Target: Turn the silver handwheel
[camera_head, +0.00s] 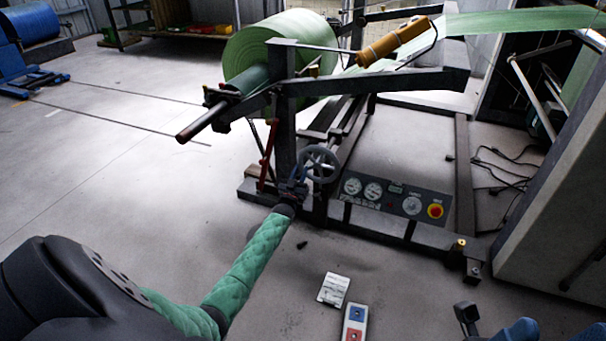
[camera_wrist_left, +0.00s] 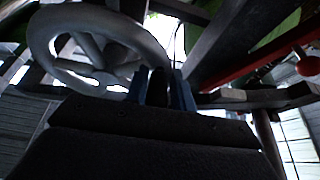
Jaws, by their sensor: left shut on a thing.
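The silver handwheel (camera_head: 319,163) stands at the front of the dark roll stand. It also fills the upper left of the left wrist view (camera_wrist_left: 60,70). My left arm reaches up to it from the lower left. My left gripper (camera_head: 293,188) is at the wheel's lower left side. In the left wrist view its blue fingers (camera_wrist_left: 164,90) are shut at the wheel's right edge; what lies between them is dark and partly hidden. Blue and black parts, likely my right gripper (camera_head: 525,329), show cut off at the bottom right.
A control panel (camera_head: 396,197) with gauges and a red button sits right of the wheel. A green roll (camera_head: 275,50) is above. A red lever (camera_head: 267,155) stands left of the wheel. A remote (camera_head: 354,322) and a white card (camera_head: 333,289) lie on the floor.

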